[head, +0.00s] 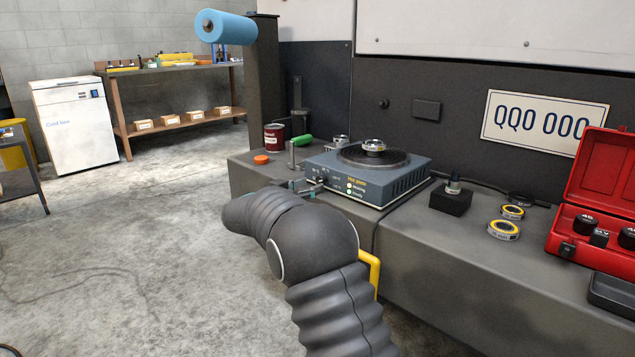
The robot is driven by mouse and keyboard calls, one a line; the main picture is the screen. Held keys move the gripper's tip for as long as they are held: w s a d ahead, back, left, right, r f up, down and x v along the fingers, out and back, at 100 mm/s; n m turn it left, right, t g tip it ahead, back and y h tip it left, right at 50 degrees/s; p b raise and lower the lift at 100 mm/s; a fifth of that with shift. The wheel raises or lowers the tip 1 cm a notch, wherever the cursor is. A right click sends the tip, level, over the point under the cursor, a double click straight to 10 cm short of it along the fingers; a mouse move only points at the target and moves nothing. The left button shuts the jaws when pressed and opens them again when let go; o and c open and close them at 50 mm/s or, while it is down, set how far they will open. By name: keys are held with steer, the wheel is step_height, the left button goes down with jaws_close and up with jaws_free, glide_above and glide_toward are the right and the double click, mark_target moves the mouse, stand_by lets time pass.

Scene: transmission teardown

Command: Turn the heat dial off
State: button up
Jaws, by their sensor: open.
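The blue-grey hot plate unit (400,187) stands on the dark bench, with a round black plate (345,156) on top. A metal ring-shaped part (374,146) sits on that plate. The unit's front panel (345,182) carries small lights and lettering. My gripper (312,186) is at the left part of this panel, partly hidden behind my arm. Its fingers are open, and it looks empty. The heat dial is small and partly covered at the gripper; I cannot tell its setting or whether the fingers touch it.
A green-handled tool (302,141), a dark red can (274,137) and an orange cap (261,160) are left of the unit. A black block (451,199), yellow-marked rings (503,229) and an open red case (600,185) are to the right.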

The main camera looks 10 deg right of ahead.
mark_target(319, 182)
steer(key=shift+x, duration=1.95)
jaws_close()
